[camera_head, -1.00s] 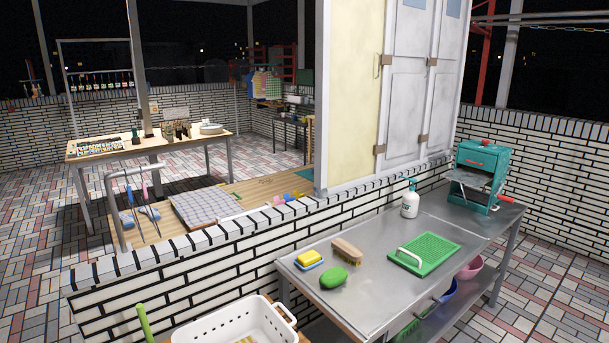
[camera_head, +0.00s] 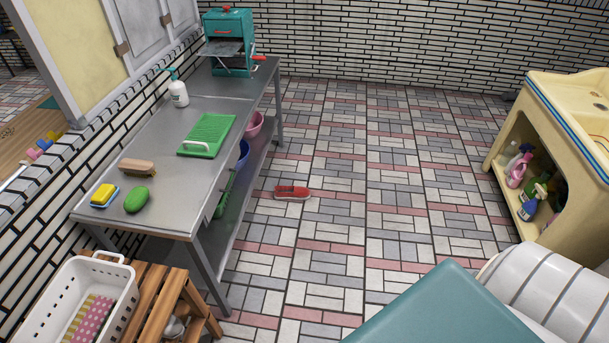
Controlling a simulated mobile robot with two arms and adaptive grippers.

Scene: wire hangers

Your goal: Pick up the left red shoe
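One red shoe (camera_head: 292,191) with a pale sole lies on the tiled floor, just right of the metal table's lower shelf. It is small and some way off in the head view. I see only this one red shoe. Neither of my grippers is in view.
A metal table (camera_head: 165,205) with a green washboard (camera_head: 207,135) stands at left. A white basket (camera_head: 81,300) sits on a wooden rack (camera_head: 165,290) at lower left. A yellow sink cabinet (camera_head: 560,125) stands at right. The tiled floor between is clear.

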